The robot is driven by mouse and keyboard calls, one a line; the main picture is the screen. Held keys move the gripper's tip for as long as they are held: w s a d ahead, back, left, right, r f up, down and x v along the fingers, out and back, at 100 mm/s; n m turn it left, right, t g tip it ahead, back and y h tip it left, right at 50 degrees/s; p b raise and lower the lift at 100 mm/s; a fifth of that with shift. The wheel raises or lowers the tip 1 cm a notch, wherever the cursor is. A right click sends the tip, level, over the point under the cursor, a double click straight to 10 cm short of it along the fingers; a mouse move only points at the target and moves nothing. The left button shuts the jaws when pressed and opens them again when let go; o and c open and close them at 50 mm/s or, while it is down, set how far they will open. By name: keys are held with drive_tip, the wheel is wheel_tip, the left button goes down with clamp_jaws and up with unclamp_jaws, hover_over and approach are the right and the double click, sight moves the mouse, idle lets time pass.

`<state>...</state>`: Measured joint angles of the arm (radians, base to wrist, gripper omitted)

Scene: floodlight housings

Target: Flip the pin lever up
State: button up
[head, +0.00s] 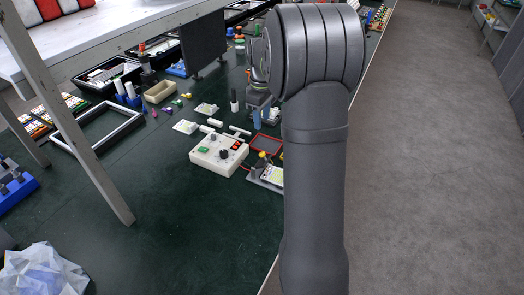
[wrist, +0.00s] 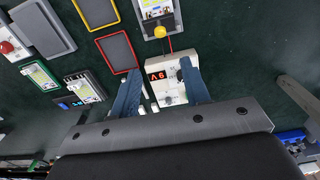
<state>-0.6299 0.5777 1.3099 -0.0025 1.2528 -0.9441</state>
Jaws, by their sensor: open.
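A white control box (head: 212,160) stands on the dark green bench in the head view. It has a green button (head: 204,150), a dark knob or lever (head: 224,154) and a red display (head: 236,145). I cannot tell for certain which part is the pin lever, or its position. In the wrist view the box (wrist: 157,64) lies beyond and between my fingers, its red display (wrist: 158,75) lit, with a dark part by the right finger. My gripper (wrist: 160,67) is open and empty. In the head view its blue fingers (head: 263,117) show behind the box, apart from it.
A red-framed tray (head: 266,144) and a board with a yellow knob (wrist: 159,31) are close to the box. A yellow-framed tray (wrist: 96,12) and small boards lie nearby. The bench front left of the box is clear; a grey stand leg (head: 97,170) crosses further left.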

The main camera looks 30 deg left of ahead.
wheel_tip(320, 180, down, 15)
drive_tip(key=shift+r, duration=0.1)
idle(0.3)
clamp_jaws()
